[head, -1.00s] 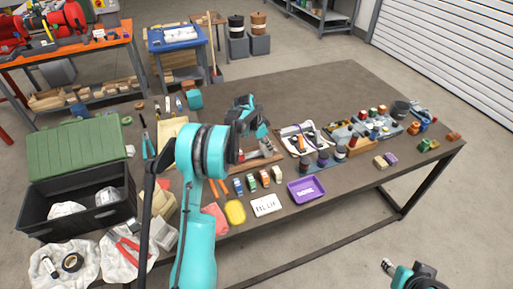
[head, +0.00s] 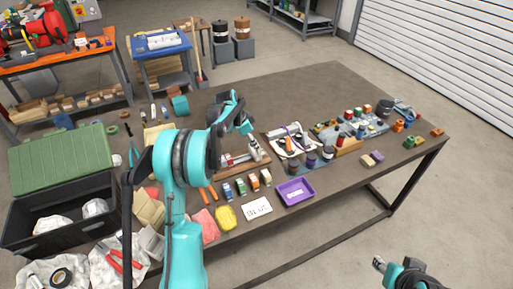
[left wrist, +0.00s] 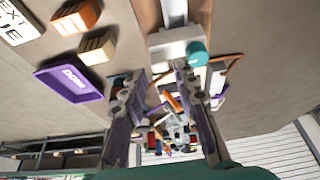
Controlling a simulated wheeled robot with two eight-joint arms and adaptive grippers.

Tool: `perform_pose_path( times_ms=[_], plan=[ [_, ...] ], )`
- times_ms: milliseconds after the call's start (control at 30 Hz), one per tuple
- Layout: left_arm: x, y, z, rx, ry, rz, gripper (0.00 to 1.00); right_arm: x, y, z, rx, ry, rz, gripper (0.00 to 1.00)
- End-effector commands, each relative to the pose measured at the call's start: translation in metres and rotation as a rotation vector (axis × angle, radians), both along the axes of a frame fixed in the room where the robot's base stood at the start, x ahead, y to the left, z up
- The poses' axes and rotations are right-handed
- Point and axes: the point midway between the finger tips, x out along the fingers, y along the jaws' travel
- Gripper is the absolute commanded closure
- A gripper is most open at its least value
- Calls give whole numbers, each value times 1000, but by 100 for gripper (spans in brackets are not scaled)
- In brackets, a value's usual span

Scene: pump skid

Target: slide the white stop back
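The white stop (left wrist: 176,46) is a pale block on a light rail (left wrist: 174,12), with a round teal knob (left wrist: 196,54) on its side. In the head view the stop (head: 253,150) sits toward the right end of a slide on a brown board (head: 236,162). My left gripper (head: 243,122) is just behind and above it. In the left wrist view the two fingers of my left gripper (left wrist: 156,75) stand apart with nothing held between them. Whether they touch the stop is unclear. My right gripper (head: 379,263) hangs off the table at lower right, too small to read.
A purple tray (head: 295,192), a white lettered card (head: 257,208) and several small blocks lie in front of the slide. A white tool holder (head: 290,140) stands close on its right. A black crate (head: 65,215) is at left. The table's back middle (head: 300,90) is bare.

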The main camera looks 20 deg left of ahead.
Motion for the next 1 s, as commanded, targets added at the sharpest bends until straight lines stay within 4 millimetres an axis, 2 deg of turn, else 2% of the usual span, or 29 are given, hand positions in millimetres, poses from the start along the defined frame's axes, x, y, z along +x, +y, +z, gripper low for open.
perform_pose_path(
  times_ms=[33,200,400,1000],
  plan=[
    [-4,3,12,0,0,1,71,0,0,0,0,0,0,60],
    [-14,12,45,-1,0,2,71,0,0,0,0,0,0,60],
    [-21,18,68,0,0,1,71,0,0,0,0,0,0,60],
    [-23,19,73,0,0,2,71,0,0,0,0,0,0,60]
  ],
)
